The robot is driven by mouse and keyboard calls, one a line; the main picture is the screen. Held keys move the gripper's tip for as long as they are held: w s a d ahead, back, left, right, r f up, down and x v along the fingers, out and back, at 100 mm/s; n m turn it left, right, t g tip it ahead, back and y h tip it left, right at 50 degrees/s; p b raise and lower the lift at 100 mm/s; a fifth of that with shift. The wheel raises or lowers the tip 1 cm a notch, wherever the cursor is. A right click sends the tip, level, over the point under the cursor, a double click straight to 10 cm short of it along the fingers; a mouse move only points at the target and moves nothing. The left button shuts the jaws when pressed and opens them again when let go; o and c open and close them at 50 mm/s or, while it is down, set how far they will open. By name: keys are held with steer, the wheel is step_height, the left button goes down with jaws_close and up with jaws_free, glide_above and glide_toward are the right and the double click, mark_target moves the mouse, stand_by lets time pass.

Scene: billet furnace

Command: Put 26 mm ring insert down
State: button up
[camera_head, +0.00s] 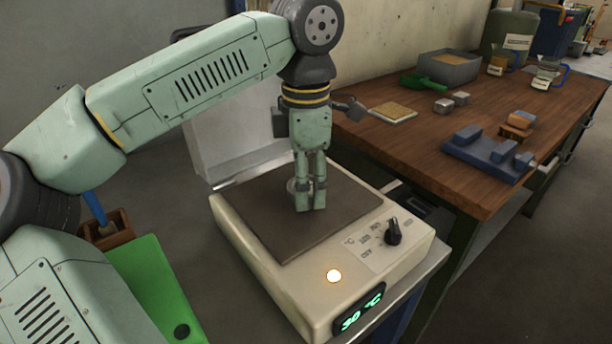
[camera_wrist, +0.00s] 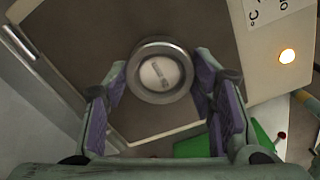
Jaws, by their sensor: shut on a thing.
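The ring insert (camera_wrist: 160,73) is a round grey metal piece with a pale marked centre, seen between my fingers in the wrist view. In the head view only a small part of it (camera_head: 292,186) shows beside the fingers. My gripper (camera_head: 309,207) points straight down over the dark plate (camera_head: 250,212) of a cream heating unit (camera_head: 270,290). My gripper (camera_wrist: 162,82) is shut on the ring insert. The insert is at or just above the plate; I cannot tell whether it touches.
The unit has a black knob (camera_head: 393,232), a lit lamp (camera_head: 334,276) and a green display reading 30 °C (camera_head: 358,312). A raised grey lid (camera_head: 235,135) stands behind the plate. A wooden bench (camera_head: 400,145) with a blue vise (camera_head: 487,155) is at right. The plate around my gripper is clear.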

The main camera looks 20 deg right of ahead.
steer(key=shift+f, duration=0.15)
steer(key=shift+f, duration=0.1)
steer(key=shift+f, duration=0.15)
steer(key=o, duration=1.7)
steer(key=shift+c, duration=0.2)
step_height(320, 180, up, 12)
steer(key=shift+r, duration=0.25)
